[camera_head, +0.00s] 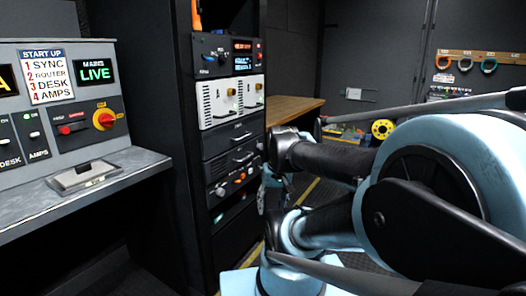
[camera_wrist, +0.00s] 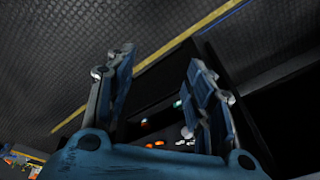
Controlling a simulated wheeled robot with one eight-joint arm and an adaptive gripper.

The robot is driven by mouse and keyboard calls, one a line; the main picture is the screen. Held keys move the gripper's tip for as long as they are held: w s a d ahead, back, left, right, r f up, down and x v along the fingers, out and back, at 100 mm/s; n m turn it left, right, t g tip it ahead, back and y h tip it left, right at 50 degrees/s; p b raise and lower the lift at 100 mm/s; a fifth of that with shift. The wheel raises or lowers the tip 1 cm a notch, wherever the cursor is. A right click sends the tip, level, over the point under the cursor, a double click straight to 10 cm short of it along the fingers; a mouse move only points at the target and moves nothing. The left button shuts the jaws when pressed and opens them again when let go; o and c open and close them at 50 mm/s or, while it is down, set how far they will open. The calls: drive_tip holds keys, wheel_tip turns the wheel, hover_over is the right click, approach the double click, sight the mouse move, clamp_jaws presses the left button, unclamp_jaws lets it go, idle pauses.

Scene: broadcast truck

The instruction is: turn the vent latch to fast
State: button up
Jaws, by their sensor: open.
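No part I can read as the vent latch is clear; no "fast" label is legible. The equipment rack (camera_head: 230,130) in the head view carries two white modules (camera_head: 232,100) with small brass-coloured fittings, and a lower dark panel (camera_head: 230,184) with orange and pale knobs. My gripper (camera_wrist: 158,75) is open and empty in the wrist view, its two blue fingers apart. Beyond the fingers, small orange and white spots (camera_wrist: 172,143) show on a dark surface, blurred. In the head view my arm hides most of the gripper, which is low, just right of the rack.
A wooden bench (camera_head: 290,108) is behind the rack. A yellow floor line (camera_wrist: 190,35) crosses the dark floor. Coloured cable coils (camera_head: 466,64) hang on the back wall.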

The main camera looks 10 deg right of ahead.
drive_tip(key=w+a+r+m+y, duration=0.1)
drive_tip(key=w+r+m+y, duration=0.15)
drive_tip(key=w, duration=0.45)
drive_tip(key=w+a+r+m+y, duration=0.2)
drive_tip(key=w+r+m, duration=0.1)
drive_tip(key=w, duration=0.4)
drive_tip(key=w+d+r+m+t+y, duration=0.1)
drive_tip(key=w+d+m+y, duration=0.1)
drive_tip(key=w, duration=0.6)
drive_tip(key=w+d+r+m+t+y, duration=0.1)
drive_tip(key=w+d+m+t, duration=0.15)
drive_tip(key=w, duration=0.55)
drive_tip(key=m+t+y, duration=0.6)
drive_tip(key=m, duration=0.2)
approach(262, 147)
drive_tip(key=shift+h, duration=0.25)
drive_tip(key=x, duration=0.8)
drive_tip(key=shift+a+r, duration=0.2)
drive_tip(key=shift+a, duration=0.1)
drive_tip(key=c, duration=1.1)
